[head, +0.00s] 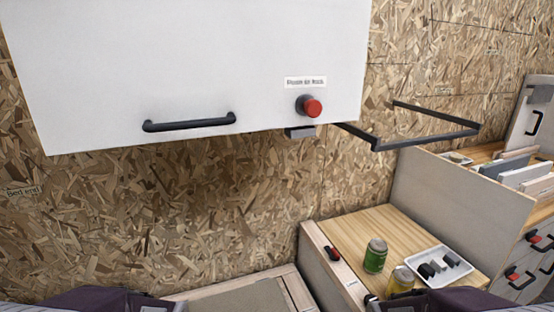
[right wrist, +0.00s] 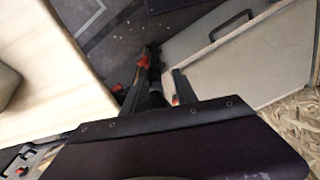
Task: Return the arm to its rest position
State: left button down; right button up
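In the head view only dark purple covered parts of my left arm (head: 95,298) and my right arm (head: 440,301) show at the bottom edge. Neither gripper shows there. In the right wrist view a dark cover fills the bottom. Two dark finger-like bars of my right gripper (right wrist: 165,78) stick out beyond it with a gap between them. Nothing is seen held between them, though the picture is blurred and dark there. My left gripper is out of view.
A white overhead cabinet (head: 200,65) with a black handle (head: 190,122) and red knob (head: 313,108) hangs ahead. A black bracket (head: 425,140) juts out beside it. A green can (head: 375,256), a yellow jar (head: 401,281) and a white tray (head: 462,272) stand on the wooden counter (head: 375,218) at right.

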notch_tip(320, 180, up, 19)
jog(key=p, duration=1.6)
jog(key=shift+f, duration=0.1)
